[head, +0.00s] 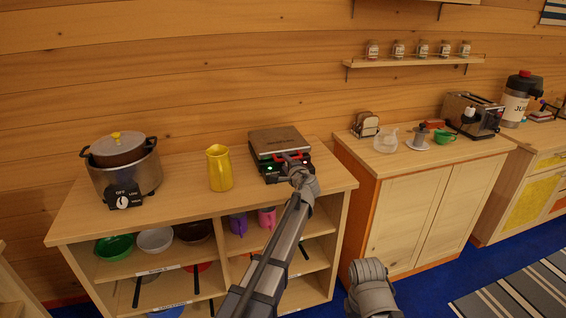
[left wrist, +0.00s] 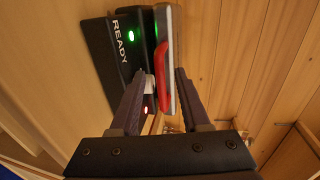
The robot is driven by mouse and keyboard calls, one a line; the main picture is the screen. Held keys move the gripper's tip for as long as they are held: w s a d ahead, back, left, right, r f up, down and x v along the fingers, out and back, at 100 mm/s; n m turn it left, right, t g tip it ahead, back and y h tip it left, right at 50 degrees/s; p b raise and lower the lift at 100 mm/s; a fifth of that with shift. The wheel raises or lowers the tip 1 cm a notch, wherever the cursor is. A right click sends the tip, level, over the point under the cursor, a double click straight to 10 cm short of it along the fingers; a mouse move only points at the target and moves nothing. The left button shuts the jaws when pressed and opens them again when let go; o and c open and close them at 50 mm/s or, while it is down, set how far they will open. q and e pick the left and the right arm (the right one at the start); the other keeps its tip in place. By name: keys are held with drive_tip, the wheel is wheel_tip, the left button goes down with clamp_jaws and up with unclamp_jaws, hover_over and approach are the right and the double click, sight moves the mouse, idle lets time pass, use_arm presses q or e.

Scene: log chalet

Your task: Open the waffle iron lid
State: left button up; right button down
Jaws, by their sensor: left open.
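The waffle iron (head: 279,138) stands on the shelf unit's top, its brown-grey lid down on the black base. In the left wrist view, its base (left wrist: 115,62) reads READY and has lit green lights, and the red handle (left wrist: 168,40) runs along the lid's edge. My left gripper (head: 290,160) is at the front of the waffle iron. In the left wrist view its open fingers (left wrist: 161,80) stand either side of the handle end; whether they touch it I cannot tell. The gripper hides part of the waffle iron's front in the head view.
A slow cooker (head: 124,165) and a yellow pitcher (head: 219,168) stand left of the waffle iron on the same top. A separate cabinet (head: 420,205) to the right holds a glass jug, a green cup and a toaster (head: 472,114). A spice shelf (head: 415,61) hangs above.

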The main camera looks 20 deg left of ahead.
sight(282, 160)
use_arm(q)
drive_tip(key=x, duration=0.4)
drive_tip(key=shift+w+f+b, duration=0.1)
drive_tip(key=shift+w+b, duration=0.05)
drive_tip(key=shift+b, duration=0.15)
drive_tip(key=shift+c, duration=0.3)
clamp_jaws()
idle(0.8)
